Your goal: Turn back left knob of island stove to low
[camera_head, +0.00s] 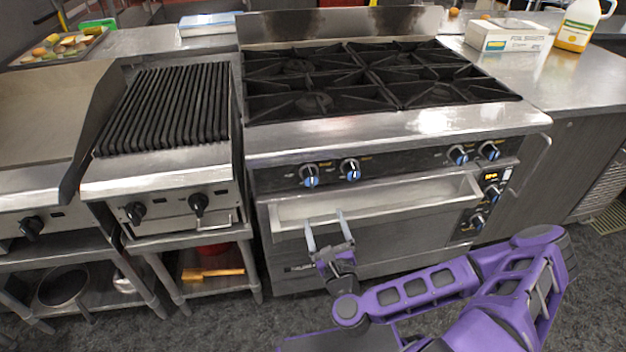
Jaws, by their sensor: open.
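The stove (390,128) stands in the centre with black burner grates on top. Two blue-marked knobs sit at the left of its front panel: the left one (309,175) and the one beside it (350,168). Two more, a knob (457,154) and another (489,150), sit at the right. I cannot tell which knob belongs to the back left burner. My gripper (325,229) is open and empty, its fingers pointing up, below the left pair of knobs and in front of the oven front. It appears apart from the knobs.
A ribbed grill (170,105) with black knobs adjoins the stove's left side. The oven handle ledge (400,200) juts out below the knob panel. Lower right knobs (478,220) sit near a small display. A white box (505,36) and yellow jug (577,25) stand on the right counter.

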